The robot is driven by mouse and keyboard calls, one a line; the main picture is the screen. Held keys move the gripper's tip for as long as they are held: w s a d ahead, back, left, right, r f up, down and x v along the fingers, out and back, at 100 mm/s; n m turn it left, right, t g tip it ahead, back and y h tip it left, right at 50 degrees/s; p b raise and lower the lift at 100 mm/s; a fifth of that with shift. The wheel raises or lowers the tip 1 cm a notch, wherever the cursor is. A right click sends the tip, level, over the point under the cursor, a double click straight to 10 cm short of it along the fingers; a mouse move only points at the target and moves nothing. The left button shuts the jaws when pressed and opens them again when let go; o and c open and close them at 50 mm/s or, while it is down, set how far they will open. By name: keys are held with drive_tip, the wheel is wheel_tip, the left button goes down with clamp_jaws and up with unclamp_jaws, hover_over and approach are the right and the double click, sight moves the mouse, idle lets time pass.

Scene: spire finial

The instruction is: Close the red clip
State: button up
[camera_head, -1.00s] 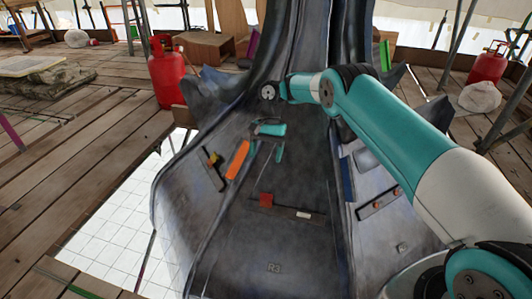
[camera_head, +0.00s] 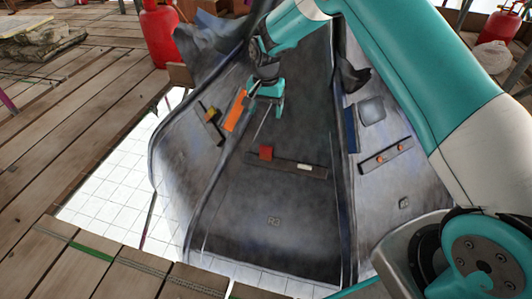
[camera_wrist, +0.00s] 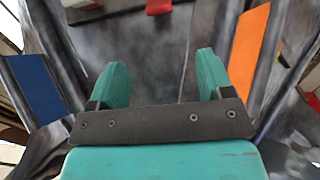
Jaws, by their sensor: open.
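The red clip (camera_head: 266,152) is a small red block at the left end of a dark bar (camera_head: 284,165), which also bears a white piece (camera_head: 304,167). The bar lies on the dark grey curved surface. The red clip also shows, partly cut off, at the top edge of the wrist view (camera_wrist: 158,5). My gripper (camera_head: 266,97) is above the clip in the head view, beside an orange panel (camera_head: 236,111), apart from the clip. In the wrist view its two teal fingers (camera_wrist: 162,72) are spread with nothing between them.
A bar with a yellow piece (camera_head: 210,116) sits left of the orange panel. A red gas cylinder (camera_head: 160,35) stands behind left. The surface below the bar is open.

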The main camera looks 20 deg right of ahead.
sight(266, 148)
wheel_tip(266, 148, down, 17)
drive_tip(key=b, duration=0.6)
drive_tip(key=shift+f, duration=0.15)
